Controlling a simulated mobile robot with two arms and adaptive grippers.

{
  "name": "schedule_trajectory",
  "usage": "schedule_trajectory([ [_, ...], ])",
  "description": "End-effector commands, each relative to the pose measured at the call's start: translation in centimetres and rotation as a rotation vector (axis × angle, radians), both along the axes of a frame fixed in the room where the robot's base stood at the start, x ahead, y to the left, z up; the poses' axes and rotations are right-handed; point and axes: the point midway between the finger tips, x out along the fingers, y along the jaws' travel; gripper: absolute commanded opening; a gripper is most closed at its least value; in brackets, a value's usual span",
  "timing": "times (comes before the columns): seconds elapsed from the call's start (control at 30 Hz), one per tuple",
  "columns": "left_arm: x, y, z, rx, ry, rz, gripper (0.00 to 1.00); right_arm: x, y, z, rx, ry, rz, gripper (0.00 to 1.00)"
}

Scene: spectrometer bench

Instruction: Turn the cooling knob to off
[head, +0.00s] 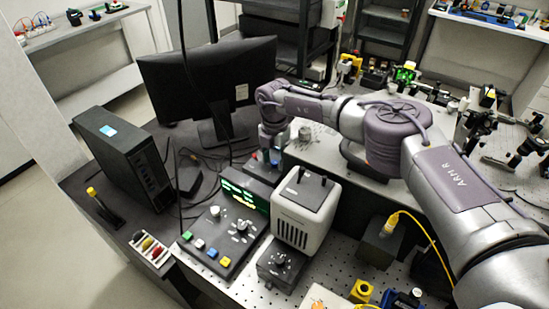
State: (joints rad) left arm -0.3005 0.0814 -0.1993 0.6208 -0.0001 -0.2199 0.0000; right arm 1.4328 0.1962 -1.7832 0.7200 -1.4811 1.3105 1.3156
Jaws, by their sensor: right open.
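No label reading cooling can be made out, so I cannot tell which knob is the cooling knob. A dark control panel (222,243) at lower centre bears small knobs and a row of coloured buttons. A small black box (281,263) right of it carries a dark knob (280,260) on top. My right gripper (268,158) points down behind the box with the green display (245,190). It is open, and its fingertips are small and partly lost among dark parts there. Small red and blue spots show near them. My left gripper is out of view.
A pale vented box (306,209) stands right of the display, close to my right arm. A monitor (208,82) and black computer tower (122,150) stand at left. Optical parts crowd the bench at right. A yellow cable (430,226) loops at lower right.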

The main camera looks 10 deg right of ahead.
Motion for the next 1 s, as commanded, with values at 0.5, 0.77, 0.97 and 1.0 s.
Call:
schedule_trajectory([
  [0.5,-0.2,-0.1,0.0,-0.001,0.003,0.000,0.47,0.0,0.0,0.1,0.001,-0.001,0.001,0.00],
  [0.77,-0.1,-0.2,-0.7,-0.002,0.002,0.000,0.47,0.0,0.0,-0.1,0.001,0.000,0.054,0.00],
  [0.97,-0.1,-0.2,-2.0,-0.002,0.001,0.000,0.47,0.0,0.0,-0.2,0.002,-0.001,0.176,0.00],
  [1.0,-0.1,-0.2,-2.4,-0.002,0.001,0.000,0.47,0.0,0.0,-0.3,0.002,-0.001,0.208,0.00],
])
